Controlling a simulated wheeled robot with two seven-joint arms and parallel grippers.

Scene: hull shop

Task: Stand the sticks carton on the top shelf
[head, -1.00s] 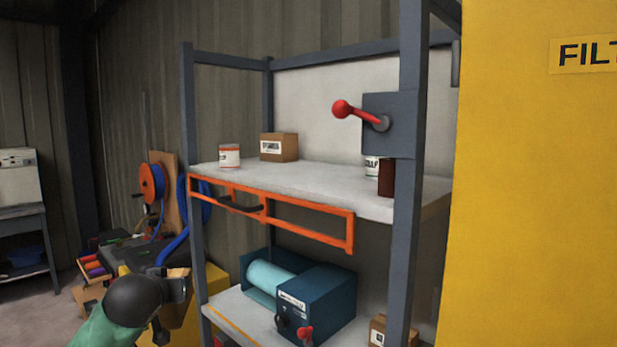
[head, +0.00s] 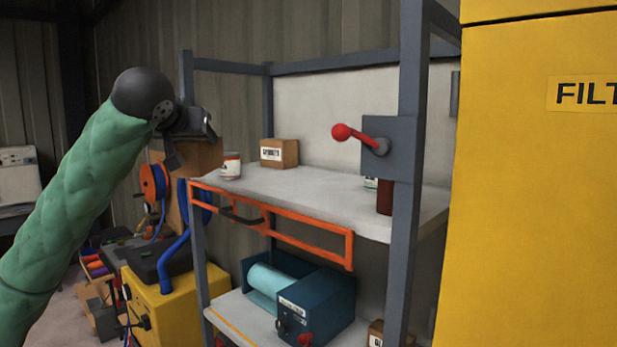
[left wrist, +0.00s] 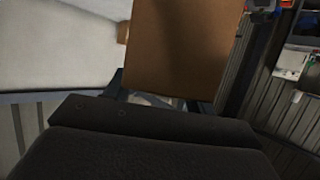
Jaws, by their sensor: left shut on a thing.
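My left gripper (head: 192,141) is raised at the left front corner of the shelf unit, shut on a plain brown carton (head: 203,158). I take this to be the sticks carton; no label shows on it. The gripper hides part of the carton. My right gripper is not in view.
A red-knobbed lever (head: 343,133) juts from the right post. An orange rail (head: 305,240) fronts the shelf. Its middle is clear.

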